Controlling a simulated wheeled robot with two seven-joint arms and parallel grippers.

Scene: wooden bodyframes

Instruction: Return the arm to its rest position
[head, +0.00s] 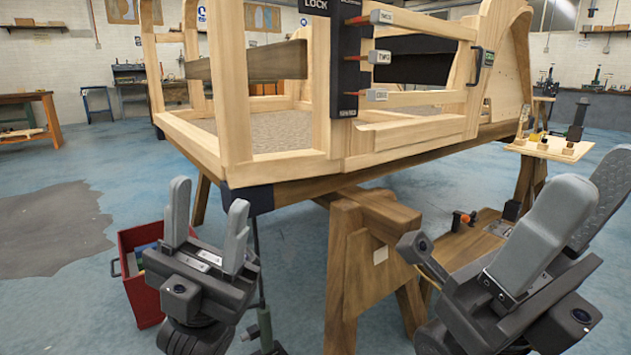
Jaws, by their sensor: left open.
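My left gripper (208,222) is at the lower left of the head view, pointing up, with its two grey fingers apart and nothing between them. It is in front of the near left corner of the wooden bodyframe (233,90), apart from it as far as I can tell. My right gripper (583,205) is at the lower right, tilted up to the right. Its fingers overlap in this view, so the gap between them is hidden. No held object shows in it.
The bodyframe rests on wooden trestles (345,265). It carries a black panel with labelled levers (350,60). A red bin (142,310) stands on the floor behind my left gripper. A small board with parts (552,147) is at the right. Blue floor (90,310) lies open at left.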

